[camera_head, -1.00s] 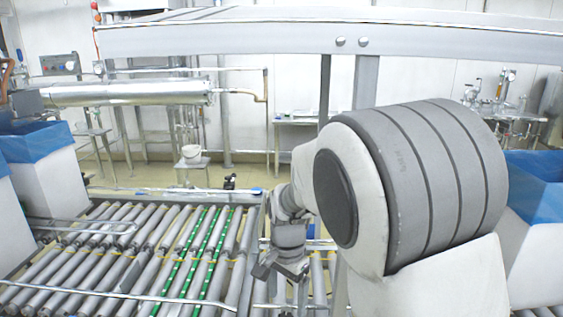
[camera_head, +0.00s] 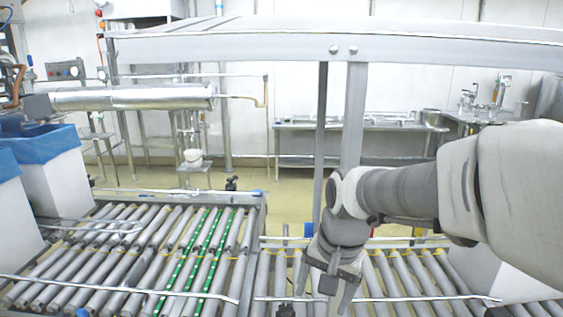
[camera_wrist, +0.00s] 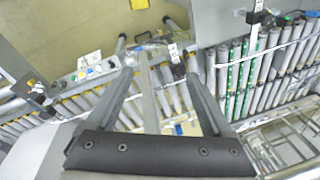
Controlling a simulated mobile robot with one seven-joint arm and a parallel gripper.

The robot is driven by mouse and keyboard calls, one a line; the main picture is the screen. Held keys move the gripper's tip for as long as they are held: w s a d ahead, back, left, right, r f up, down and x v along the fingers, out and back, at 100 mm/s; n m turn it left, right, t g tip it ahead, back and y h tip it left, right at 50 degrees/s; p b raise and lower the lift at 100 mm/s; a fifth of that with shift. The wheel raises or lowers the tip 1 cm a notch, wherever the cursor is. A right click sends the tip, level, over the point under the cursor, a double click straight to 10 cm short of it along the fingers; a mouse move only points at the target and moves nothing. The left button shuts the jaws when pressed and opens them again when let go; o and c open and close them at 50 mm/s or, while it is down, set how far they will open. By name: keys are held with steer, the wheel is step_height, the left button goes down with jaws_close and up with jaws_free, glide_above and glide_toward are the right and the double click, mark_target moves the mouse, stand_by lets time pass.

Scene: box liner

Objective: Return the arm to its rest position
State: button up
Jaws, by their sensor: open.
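My arm reaches in from the right in the head view, and my gripper (camera_head: 335,288) hangs fingers-down in front of the roller conveyor (camera_head: 385,270). The gripper is open and holds nothing. In the wrist view the two fingers of my gripper (camera_wrist: 150,95) are spread apart, with rollers, a metal rail and a patch of floor visible between and beyond them. Part of the conveyor behind the arm is hidden in the head view.
White boxes with blue liners (camera_head: 60,175) stand at the left on the conveyor. A grey overhead beam (camera_head: 250,47) with an upright post (camera_head: 354,120) crosses behind the arm. Metal guide rails (camera_head: 120,287) run over the rollers. A steel table (camera_head: 300,126) stands farther back.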

steer(key=s+d+r+n+t, duration=0.1)
steer(key=s+d+r+n, duration=0.1)
steer(key=s, duration=0.4)
steer(key=s+d+r+n+t+h, duration=0.1)
steer(key=s+d+r+n+t, duration=0.1)
steer(key=s, duration=0.4)
steer(key=d+r+n, duration=0.1)
steer(key=d, duration=0.1)
steer(key=shift+s+d+t, duration=0.3)
steer(key=shift+s+d, duration=0.05)
steer(key=shift+d+r, duration=0.1)
stand_by(0.7)
